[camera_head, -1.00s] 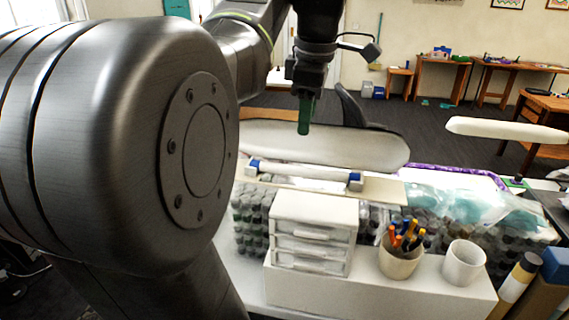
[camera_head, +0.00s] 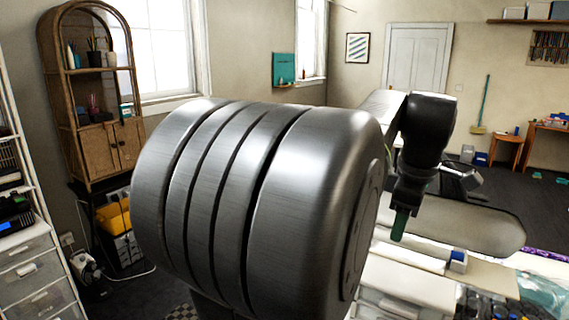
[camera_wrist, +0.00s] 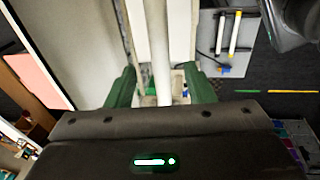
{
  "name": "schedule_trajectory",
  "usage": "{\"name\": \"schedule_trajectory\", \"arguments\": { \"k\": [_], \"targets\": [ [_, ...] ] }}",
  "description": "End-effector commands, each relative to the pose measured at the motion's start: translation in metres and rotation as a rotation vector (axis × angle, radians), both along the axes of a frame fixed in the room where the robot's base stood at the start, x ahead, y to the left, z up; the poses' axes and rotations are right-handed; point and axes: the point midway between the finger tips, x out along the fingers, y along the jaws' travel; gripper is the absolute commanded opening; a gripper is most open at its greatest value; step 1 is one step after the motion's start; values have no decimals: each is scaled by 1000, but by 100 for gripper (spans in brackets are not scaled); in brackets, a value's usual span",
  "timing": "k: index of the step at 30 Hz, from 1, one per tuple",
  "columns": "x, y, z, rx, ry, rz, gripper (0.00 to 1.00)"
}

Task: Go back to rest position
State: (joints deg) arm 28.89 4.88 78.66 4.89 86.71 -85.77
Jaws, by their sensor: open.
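My gripper (camera_head: 400,222) hangs pointing down at the right of the head view, above the white table area. Its green fingers show there nearly edge-on. In the wrist view, the two green fingers of my gripper (camera_wrist: 160,86) stand apart, so it is open. A long white bar shows between and beyond the fingers; I cannot tell its distance, and nothing is clearly held. My own large grey arm joint covers the middle of the head view and hides much of the table.
A white drawer box (camera_head: 405,283) stands below my gripper. A pale rounded surface (camera_head: 470,228) lies behind it. A wicker cabinet (camera_head: 92,85) stands at the far left, with a white drawer unit (camera_head: 35,270) in front.

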Motion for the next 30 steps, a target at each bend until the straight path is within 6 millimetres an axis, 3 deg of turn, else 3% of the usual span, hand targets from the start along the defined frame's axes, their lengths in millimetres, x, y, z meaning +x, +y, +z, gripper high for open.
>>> {"name": "schedule_trajectory", "arguments": {
  "k": [3,10,27,30],
  "targets": [
    [4,0,-21,2,3,0,48],
    [8,0,-45,1,2,1,48],
    [8,0,-42,-1,-1,0,48],
    [6,-1,-26,-2,-3,0,48]
  ]
}}
